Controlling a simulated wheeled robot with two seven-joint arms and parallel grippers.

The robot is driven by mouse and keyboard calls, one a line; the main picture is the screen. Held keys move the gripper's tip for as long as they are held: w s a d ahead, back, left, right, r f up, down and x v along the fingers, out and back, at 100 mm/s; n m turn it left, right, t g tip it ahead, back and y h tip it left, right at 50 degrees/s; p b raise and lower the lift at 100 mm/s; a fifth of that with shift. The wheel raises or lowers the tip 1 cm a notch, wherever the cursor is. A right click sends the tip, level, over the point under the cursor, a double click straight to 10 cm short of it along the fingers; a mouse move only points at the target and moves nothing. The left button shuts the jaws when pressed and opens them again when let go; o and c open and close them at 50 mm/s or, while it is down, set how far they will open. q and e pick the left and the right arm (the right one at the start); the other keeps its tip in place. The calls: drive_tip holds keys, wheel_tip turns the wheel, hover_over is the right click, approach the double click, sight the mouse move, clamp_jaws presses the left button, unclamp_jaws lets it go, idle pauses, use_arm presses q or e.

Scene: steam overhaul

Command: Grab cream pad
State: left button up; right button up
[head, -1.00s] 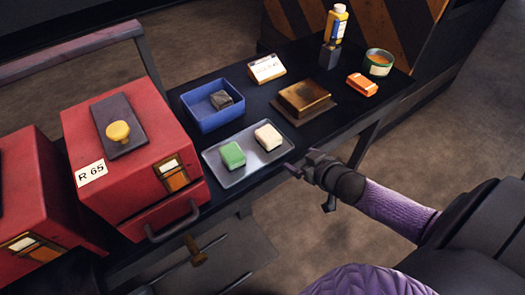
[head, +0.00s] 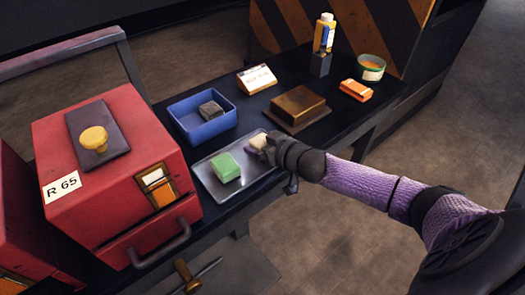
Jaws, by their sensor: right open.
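The cream pad (head: 258,141) lies on the right part of a grey metal tray (head: 208,177), beside a green pad (head: 225,167). My right gripper (head: 262,149) is at the cream pad, its fingers over the pad's near right side and hiding part of it. The gripper is open; whether a finger touches the pad I cannot tell. My left gripper is not in view.
A blue bin (head: 188,128) with a dark block (head: 211,110) stands behind the tray. A red box (head: 95,190) stands left.

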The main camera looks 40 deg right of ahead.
drive_tip(key=shift+r, duration=0.15)
drive_tip(key=c, duration=1.3)
